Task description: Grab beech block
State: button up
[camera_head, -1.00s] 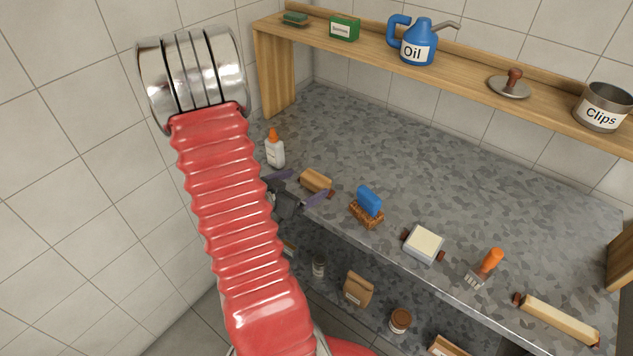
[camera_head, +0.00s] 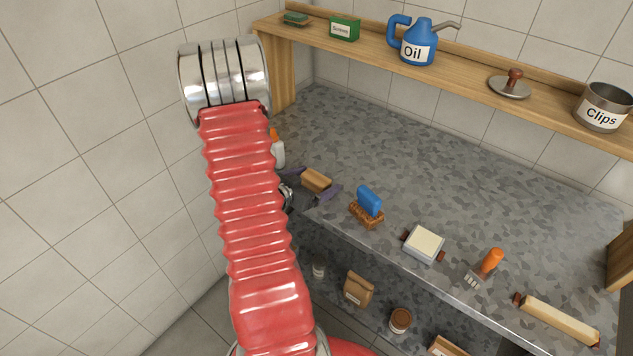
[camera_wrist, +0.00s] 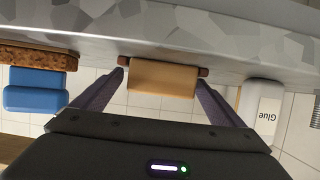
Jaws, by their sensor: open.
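The beech block (camera_head: 316,181), a tan block with a dark reddish-brown end piece, rests on the speckled grey counter near its front edge. It also shows in the wrist view (camera_wrist: 162,78), with reddish-brown pieces at both ends. My gripper (camera_head: 309,184) is open, with its purple-grey fingers on either side of the block. In the wrist view the fingertips (camera_wrist: 160,80) flank the block's two ends with small gaps. Whether the fingers touch the block cannot be told. The gripper's body is partly hidden behind my red arm in the head view.
A glue bottle (camera_wrist: 262,106) stands close on one side and a blue-handled brush (camera_head: 367,204) on the other. A pale block (camera_head: 424,244), an orange-handled brush (camera_head: 489,264) and a long bar (camera_head: 557,320) lie further right. The counter (camera_head: 430,165) behind is clear.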

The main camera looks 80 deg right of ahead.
jog(key=shift+d, duration=0.15)
jog(key=shift+c, duration=0.7)
jog(key=c, duration=1)
